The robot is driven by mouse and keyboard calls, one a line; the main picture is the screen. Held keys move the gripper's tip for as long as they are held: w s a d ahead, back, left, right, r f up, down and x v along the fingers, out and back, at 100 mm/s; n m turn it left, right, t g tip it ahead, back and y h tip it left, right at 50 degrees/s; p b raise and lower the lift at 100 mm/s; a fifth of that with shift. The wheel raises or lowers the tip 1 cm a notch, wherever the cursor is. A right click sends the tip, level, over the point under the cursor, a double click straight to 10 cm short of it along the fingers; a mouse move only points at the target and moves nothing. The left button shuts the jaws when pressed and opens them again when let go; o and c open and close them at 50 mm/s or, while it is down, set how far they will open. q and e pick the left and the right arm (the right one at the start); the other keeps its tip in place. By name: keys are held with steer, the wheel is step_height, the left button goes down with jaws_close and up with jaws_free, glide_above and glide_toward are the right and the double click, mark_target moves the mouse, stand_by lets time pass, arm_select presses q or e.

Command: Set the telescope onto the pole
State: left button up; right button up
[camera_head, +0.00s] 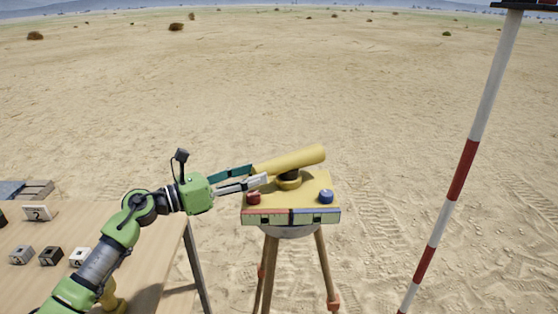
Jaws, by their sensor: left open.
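The yellow telescope (300,159) sits tilted, its right end higher, on a short dark and yellow mount (288,180). The mount stands on a yellow box (311,201) with a red and a blue knob, on top of a tripod (320,262). My left gripper (258,174) is open at the telescope's lower left end, with one finger above the other in the picture. I cannot tell whether the fingers touch it. A red and white pole (460,175) stands at the right, apart from the telescope, with a dark plate (522,5) at its top, partly cut off. My right gripper is not in view.
A wooden table (150,255) at the lower left holds several small marked blocks (51,256) and a grey tray-like thing (25,189). A yellow object (114,304) is partly hidden by my left arm. Open sand lies between tripod and pole and beyond.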

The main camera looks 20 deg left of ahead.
mark_target(279, 166)
arm_select(q)
steer(key=p+x, duration=0.2)
steer(key=x, duration=0.5)
steer(key=shift+w+d+r, duration=0.1)
steer(key=shift+w+d, duration=0.15)
steer(key=shift+w, duration=0.05)
steer(key=shift+w+d, duration=0.3)
steer(key=shift+d, duration=0.05)
